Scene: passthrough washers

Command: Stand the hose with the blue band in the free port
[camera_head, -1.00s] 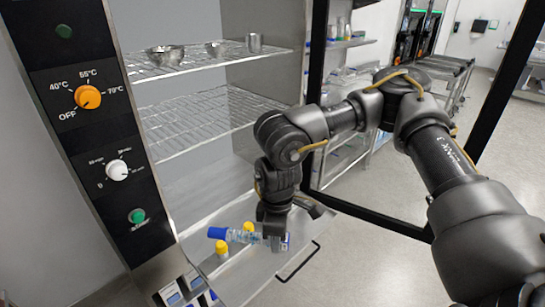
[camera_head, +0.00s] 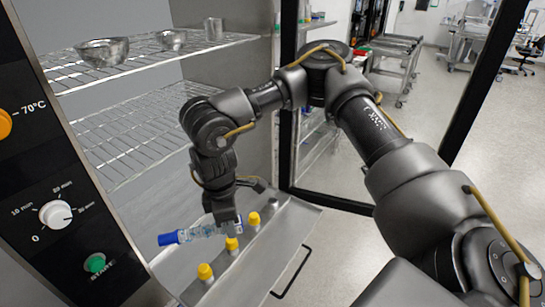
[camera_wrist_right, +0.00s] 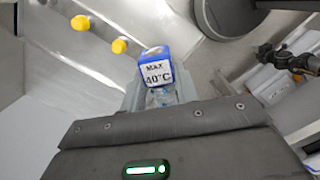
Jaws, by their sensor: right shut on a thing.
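My right gripper (camera_head: 228,225) is shut on a clear hose (camera_head: 204,231), which lies nearly level across the jaws. One end, at the left, is blue (camera_head: 172,238). In the right wrist view, a blue piece (camera_wrist_right: 155,54) with a white label reading "MAX 40°C" shows at the jaws. Several yellow-topped pieces (camera_head: 205,272) stand in a row on the metal shelf (camera_head: 283,228), below and beside the held hose. Two yellow tops (camera_wrist_right: 120,45) show in the right wrist view. My left gripper is not in view.
Wire racks (camera_head: 135,140) with metal bowls (camera_head: 103,51) are behind the shelf. A control panel (camera_head: 40,190) with knobs stands at the left. A black door frame (camera_head: 335,199) is at the right. A handle (camera_head: 292,272) runs along the shelf's front.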

